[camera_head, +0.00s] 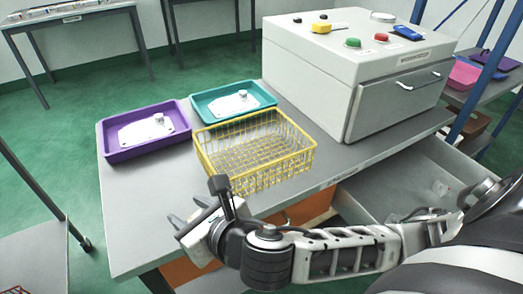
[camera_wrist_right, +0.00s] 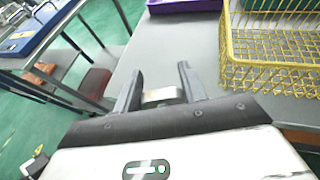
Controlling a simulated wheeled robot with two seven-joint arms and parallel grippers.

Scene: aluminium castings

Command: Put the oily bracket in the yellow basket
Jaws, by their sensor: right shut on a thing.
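The yellow wire basket (camera_head: 255,150) stands on the grey bench, and it looks empty. It also shows at the right of the right wrist view (camera_wrist_right: 268,62). My right gripper (camera_head: 178,226) is at the bench's front edge, left of and in front of the basket. In the right wrist view, its fingers (camera_wrist_right: 159,80) are shut on a pale metal piece (camera_wrist_right: 162,95), seemingly a bracket. Most of it is hidden, and I cannot tell whether it is oily. My left gripper is not in view.
A purple tray (camera_head: 108,146) and a teal tray (camera_head: 202,115) behind the basket each hold a pale casting. A grey machine (camera_head: 395,110) with buttons stands to the right, above an open drawer (camera_head: 385,200). The bench's left front is bare.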

